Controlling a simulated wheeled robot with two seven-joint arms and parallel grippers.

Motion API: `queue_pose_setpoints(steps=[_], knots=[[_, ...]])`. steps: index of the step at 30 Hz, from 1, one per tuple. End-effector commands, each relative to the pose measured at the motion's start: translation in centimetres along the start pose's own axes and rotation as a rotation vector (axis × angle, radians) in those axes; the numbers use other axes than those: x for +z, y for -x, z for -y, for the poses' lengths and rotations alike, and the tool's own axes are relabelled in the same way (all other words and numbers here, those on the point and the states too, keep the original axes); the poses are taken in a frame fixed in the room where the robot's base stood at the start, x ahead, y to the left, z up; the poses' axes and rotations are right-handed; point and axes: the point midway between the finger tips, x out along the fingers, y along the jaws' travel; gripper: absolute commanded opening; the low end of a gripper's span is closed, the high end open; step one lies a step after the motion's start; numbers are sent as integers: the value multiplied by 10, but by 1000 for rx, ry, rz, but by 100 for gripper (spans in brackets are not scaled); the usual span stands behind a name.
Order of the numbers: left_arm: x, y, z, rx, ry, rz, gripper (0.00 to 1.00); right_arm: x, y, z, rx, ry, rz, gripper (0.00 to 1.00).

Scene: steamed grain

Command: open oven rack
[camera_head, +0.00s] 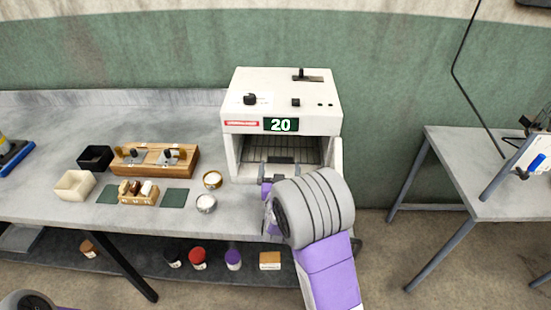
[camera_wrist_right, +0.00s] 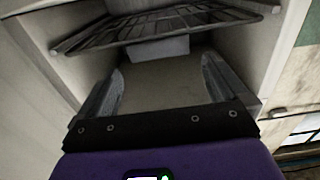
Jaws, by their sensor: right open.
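The oven (camera_head: 283,100) is a white box on the bench with knobs on top and a green display reading 20. Its front is open, and a dark wire rack (camera_head: 281,160) shows inside. In the right wrist view the wire rack (camera_wrist_right: 170,27) spans the top, with a pale rectangular piece (camera_wrist_right: 158,48) below its front. My right gripper (camera_head: 279,172) is at the oven mouth. Its two fingers are apart and empty in the wrist view (camera_wrist_right: 163,72), below the rack and not touching it as far as I can see. My right forearm hides the oven's lower front.
A white panel (camera_head: 337,160) stands at the oven's right side. Jars sit on the lower shelf.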

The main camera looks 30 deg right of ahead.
Motion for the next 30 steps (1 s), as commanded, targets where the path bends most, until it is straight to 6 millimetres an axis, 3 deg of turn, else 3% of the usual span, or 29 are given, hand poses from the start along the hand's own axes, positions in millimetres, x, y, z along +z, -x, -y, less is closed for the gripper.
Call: queue_pose_setpoints(steps=[5,12,18,29,30], knots=[[0,-4,1,0,0,0,43,2,-13,0,1,-1,-2,100],[0,-8,3,0,0,0,43,2,-50,0,1,1,-2,100],[0,-10,4,0,0,0,43,2,-71,-1,1,1,-1,100],[0,-10,4,0,0,0,43,2,-76,0,0,0,0,100],[0,-10,4,0,0,0,43,2,-76,0,0,0,0,95]])
